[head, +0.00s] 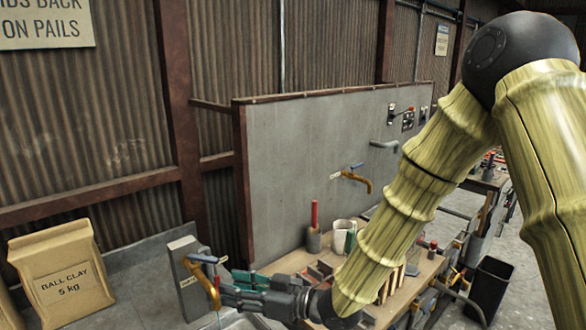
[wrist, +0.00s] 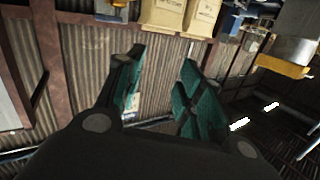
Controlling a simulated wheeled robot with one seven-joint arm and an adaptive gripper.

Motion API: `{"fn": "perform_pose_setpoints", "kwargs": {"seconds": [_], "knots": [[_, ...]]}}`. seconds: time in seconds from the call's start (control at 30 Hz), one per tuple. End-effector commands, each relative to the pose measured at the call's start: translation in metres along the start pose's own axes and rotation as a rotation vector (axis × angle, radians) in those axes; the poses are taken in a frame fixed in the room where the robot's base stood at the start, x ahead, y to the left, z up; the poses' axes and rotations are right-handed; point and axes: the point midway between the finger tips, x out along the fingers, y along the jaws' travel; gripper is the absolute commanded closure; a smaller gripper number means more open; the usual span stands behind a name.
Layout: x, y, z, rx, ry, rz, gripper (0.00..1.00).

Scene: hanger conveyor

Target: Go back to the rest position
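My gripper (head: 240,285) is low in the head view, close to the right side of a brass tap (head: 214,291) with a blue lever (head: 204,258). The tap sits on a grey post (head: 184,275). In the wrist view my gripper (wrist: 161,60) has its two teal-padded fingers spread, with nothing between them. I cannot tell whether the gripper touches the tap in the head view.
A workbench (head: 410,283) with a red-topped tool (head: 314,222) and white pot (head: 343,232) stands right of the gripper. A second brass tap (head: 355,180) is on the grey panel (head: 290,150). Clay bags (head: 62,275) stand at left. A dark bin (head: 488,288) is at right.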

Motion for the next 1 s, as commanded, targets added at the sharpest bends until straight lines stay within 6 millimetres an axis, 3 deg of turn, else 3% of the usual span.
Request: {"fn": "perform_pose_setpoints", "kwargs": {"seconds": [0.27, 0.47, 0.73, 1.0], "knots": [[-0.024, 0.019, 0.073, 0.127, -0.115, 0.135, 0.62], [-0.064, 0.03, 0.167, 0.283, -0.271, 0.294, 0.62], [-0.146, 0.015, 0.298, 0.504, -0.531, 0.52, 0.62], [-0.245, -0.036, 0.404, 0.708, -0.81, 0.723, 0.62]]}}
